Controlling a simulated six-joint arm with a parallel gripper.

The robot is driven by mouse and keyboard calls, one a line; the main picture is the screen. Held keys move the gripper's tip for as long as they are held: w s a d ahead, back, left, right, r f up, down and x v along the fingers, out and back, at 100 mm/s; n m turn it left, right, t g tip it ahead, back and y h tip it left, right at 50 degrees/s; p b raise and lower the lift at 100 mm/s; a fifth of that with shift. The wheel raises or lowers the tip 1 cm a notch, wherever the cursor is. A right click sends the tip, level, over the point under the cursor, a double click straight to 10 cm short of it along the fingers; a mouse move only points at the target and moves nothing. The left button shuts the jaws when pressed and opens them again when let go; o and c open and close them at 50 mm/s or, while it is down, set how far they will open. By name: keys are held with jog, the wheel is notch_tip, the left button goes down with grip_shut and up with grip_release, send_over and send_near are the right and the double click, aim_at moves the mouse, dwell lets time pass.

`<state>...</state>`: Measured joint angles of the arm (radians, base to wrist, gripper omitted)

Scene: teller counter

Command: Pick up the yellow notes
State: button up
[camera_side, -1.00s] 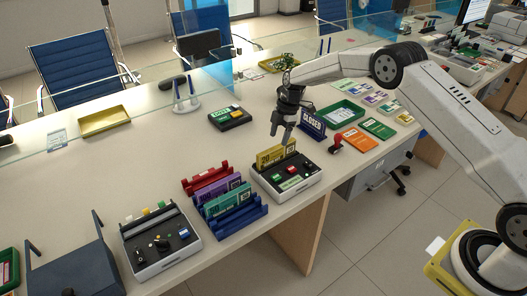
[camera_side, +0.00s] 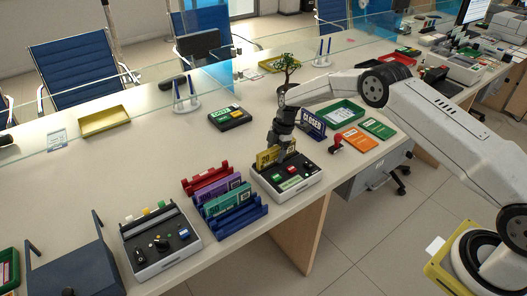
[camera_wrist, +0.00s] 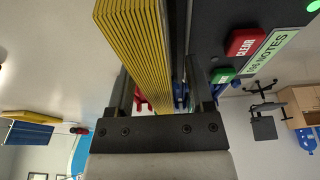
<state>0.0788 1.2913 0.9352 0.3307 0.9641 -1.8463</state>
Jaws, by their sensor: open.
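The yellow notes (camera_side: 265,158) stand upright as a bundle at the back of a white and black device with red and green buttons (camera_side: 291,184). In the wrist view the bundle of yellow notes (camera_wrist: 136,45) shows its stacked edges and reaches down between my gripper's two fingers. My gripper (camera_side: 277,153) is low over the device, at the right end of the notes. In the wrist view my gripper (camera_wrist: 160,88) is open, with one finger on each side of the bundle. I cannot tell whether either finger touches the notes.
A rack with purple notes (camera_side: 213,191) and green notes (camera_side: 226,200) stands left of the device. A dark CLOSED sign (camera_side: 313,126) stands behind my gripper to the right. A red-handled stamp (camera_side: 336,145) is nearby.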

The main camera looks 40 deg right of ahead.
aim_at(275, 148)
dwell(0.5)
grip_shut()
jog(key=shift+r, duration=1.65)
jog(key=s+r, duration=0.9)
jog(key=s, duration=0.5)
jog(key=shift+r, duration=0.3)
